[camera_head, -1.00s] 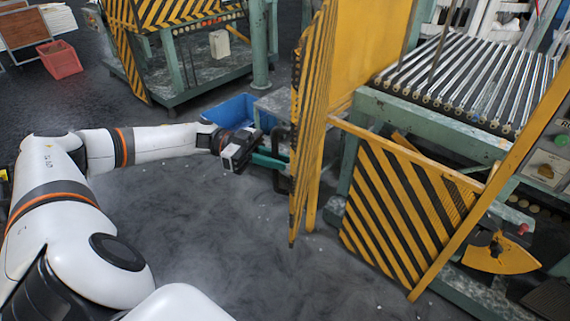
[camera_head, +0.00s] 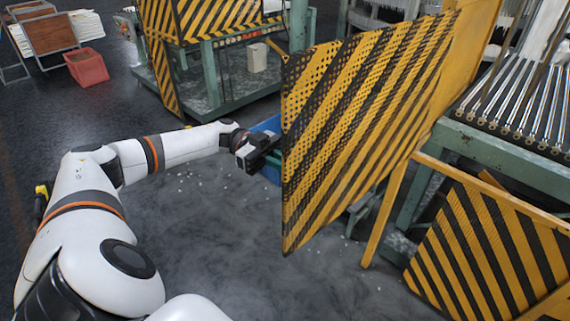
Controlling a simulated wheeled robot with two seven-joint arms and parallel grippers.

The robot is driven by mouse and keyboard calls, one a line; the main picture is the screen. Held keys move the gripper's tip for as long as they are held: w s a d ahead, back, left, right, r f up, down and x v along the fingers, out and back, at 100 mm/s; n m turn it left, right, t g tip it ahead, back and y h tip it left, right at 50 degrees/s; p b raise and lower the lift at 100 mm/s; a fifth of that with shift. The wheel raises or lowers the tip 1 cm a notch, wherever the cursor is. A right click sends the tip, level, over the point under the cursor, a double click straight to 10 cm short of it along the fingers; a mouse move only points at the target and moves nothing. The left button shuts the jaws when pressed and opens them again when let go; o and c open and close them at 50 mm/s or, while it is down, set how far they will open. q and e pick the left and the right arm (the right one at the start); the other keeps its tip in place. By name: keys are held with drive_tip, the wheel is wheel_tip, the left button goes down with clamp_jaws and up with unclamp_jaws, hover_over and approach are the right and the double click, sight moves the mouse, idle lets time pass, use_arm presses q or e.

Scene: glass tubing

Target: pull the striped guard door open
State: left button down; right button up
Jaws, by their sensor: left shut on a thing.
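The guard door (camera_head: 365,125) is a perforated panel with yellow and black diagonal stripes. In the head view it stands right of centre, swung out at an angle from its yellow frame (camera_head: 478,45), with its broad striped face showing. My left gripper (camera_head: 270,150) is at the door's left edge, about mid-height. It is shut on the door's handle; the handle and the fingertips are mostly hidden behind the panel. My right gripper is not in view.
A roller conveyor (camera_head: 530,110) on a green frame stands at the right. A lower striped panel (camera_head: 490,250) is in front of it. A blue bin (camera_head: 268,124) is partly hidden behind the door. A red crate (camera_head: 86,66) stands far left.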

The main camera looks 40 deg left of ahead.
use_arm(q)
drive_tip(key=shift+a+f, duration=0.1)
drive_tip(key=shift+a, duration=0.25)
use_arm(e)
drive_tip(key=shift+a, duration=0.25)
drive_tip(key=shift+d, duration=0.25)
use_arm(q)
drive_tip(key=c, duration=1.5)
unclamp_jaws()
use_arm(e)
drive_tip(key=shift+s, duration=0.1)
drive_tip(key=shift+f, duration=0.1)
